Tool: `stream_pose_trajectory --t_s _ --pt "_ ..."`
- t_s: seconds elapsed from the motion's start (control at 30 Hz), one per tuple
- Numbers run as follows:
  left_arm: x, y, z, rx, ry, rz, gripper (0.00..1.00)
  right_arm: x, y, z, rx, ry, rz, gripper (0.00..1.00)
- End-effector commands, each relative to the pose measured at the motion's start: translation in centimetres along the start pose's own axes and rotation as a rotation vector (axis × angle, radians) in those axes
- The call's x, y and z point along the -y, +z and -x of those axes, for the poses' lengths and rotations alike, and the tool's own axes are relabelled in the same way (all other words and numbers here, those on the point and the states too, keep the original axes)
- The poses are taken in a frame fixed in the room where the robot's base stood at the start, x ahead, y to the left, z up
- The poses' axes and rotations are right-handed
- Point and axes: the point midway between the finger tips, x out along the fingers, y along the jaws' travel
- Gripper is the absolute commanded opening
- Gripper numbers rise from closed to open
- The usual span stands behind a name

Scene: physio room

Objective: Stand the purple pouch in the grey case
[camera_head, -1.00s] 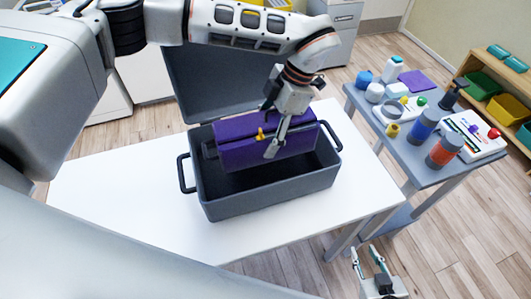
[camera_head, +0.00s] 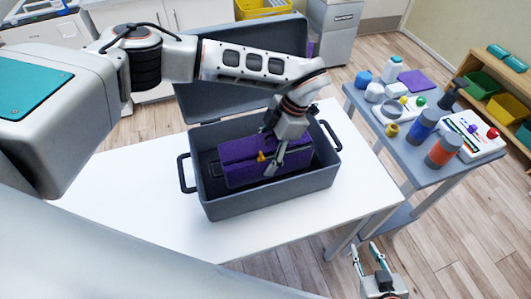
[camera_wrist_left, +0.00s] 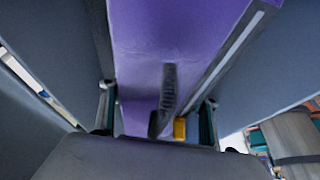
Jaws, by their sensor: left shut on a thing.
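The purple pouch (camera_head: 238,172) is down inside the open grey case (camera_head: 275,197), with its long side along the case and its top around rim height. It also fills the middle of the left wrist view (camera_wrist_left: 165,40). My left gripper (camera_head: 272,162) reaches in from above and is shut on the pouch, with one finger on each side in the left wrist view (camera_wrist_left: 156,112). The pouch's underside is hidden, so I cannot tell if it touches the case floor. My right gripper (camera_head: 369,258) is open and empty at the bottom of the head view.
The case stands on a white table (camera_head: 130,205), its lid (camera_head: 240,85) raised at the back. A grey trolley (camera_head: 400,155) with bottles and jars is to the right. A shelf with bins (camera_head: 485,85) stands at the far right. The table is bare left of the case.

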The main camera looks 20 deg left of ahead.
Motion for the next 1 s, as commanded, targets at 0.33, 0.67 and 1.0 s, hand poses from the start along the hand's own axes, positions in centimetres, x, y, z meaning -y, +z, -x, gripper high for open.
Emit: stream_pose_trajectory --t_s 0.33,0.67,1.0 --pt "0.0 0.0 -0.1 0.000 0.000 0.000 0.77 0.0 0.1 0.0 0.000 0.000 0.000 0.29" --pt "-0.1 0.1 2.3 0.003 0.004 -0.001 0.77 0.0 -0.1 -0.1 -0.006 0.001 0.000 0.29" --pt "-0.1 0.0 9.1 0.001 0.004 0.001 0.77 0.1 0.7 -0.5 -0.003 0.000 -0.001 0.29"
